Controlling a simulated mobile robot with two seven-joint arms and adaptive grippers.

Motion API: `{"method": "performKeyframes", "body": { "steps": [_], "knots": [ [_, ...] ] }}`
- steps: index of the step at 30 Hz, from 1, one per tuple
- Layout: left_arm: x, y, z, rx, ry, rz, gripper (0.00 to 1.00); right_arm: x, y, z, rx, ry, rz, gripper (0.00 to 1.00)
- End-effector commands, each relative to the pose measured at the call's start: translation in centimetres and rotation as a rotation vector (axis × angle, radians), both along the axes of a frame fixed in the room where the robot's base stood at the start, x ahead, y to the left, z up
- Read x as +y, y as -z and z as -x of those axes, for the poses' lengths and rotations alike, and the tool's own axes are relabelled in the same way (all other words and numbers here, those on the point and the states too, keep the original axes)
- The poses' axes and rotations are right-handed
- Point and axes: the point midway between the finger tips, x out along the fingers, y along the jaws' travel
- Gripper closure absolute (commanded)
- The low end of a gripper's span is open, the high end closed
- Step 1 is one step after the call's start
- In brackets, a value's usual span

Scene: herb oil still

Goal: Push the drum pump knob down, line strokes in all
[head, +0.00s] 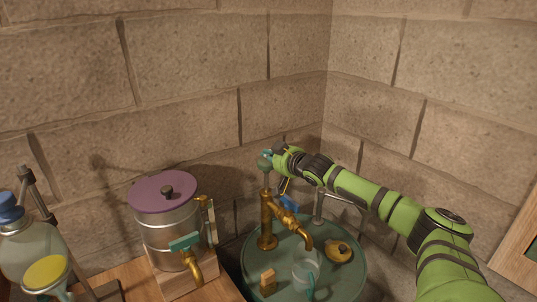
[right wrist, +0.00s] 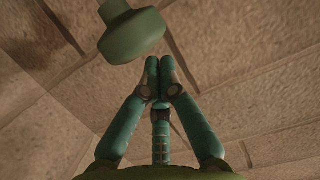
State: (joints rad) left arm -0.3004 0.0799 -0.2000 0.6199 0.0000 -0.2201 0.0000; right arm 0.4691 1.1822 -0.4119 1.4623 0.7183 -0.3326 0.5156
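The drum pump is a brass column (head: 267,222) with a curved spout, standing on a round green drum top (head: 257,268). Its grey-green knob (head: 264,163) is at the top of a thin rod, well above the brass column. The knob also shows in the right wrist view (right wrist: 131,36), large and to the upper left of the fingertips. My right gripper (head: 271,153) is beside the top of the knob; whether it touches is unclear. In the right wrist view its teal fingers (right wrist: 160,65) are together with nothing between them. My left gripper is out of view.
A clear beaker (head: 306,271) stands under the spout. A yellow rounded object (head: 339,252) and a small wooden block (head: 268,281) are also on the drum top. A metal pot with a purple lid (head: 162,190) stands left. Stone walls close the corner behind.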

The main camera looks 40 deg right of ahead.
Motion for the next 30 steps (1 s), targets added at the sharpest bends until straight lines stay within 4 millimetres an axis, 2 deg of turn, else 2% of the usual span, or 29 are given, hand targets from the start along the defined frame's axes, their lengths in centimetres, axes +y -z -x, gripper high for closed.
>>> {"method": "performKeyframes", "body": {
  "steps": [5, 8, 15, 18, 30],
  "knots": [
    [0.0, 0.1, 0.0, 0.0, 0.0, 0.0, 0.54, 0.0, 0.1, 0.0, 0.001, 0.0, 0.0, 1.0],
    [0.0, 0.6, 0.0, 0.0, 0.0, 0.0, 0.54, 0.0, 1.1, 0.0, 0.003, 0.0, -0.002, 1.0],
    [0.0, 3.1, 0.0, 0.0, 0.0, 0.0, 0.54, 0.0, 6.3, 0.1, 0.009, 0.003, -0.003, 1.0],
    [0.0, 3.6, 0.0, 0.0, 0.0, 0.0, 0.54, 0.1, 7.9, 0.0, 0.009, 0.002, -0.004, 1.0],
    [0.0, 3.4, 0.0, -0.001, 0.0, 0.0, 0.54, 0.1, 8.2, 0.1, 0.014, 0.001, -0.002, 1.0]
  ]
}}
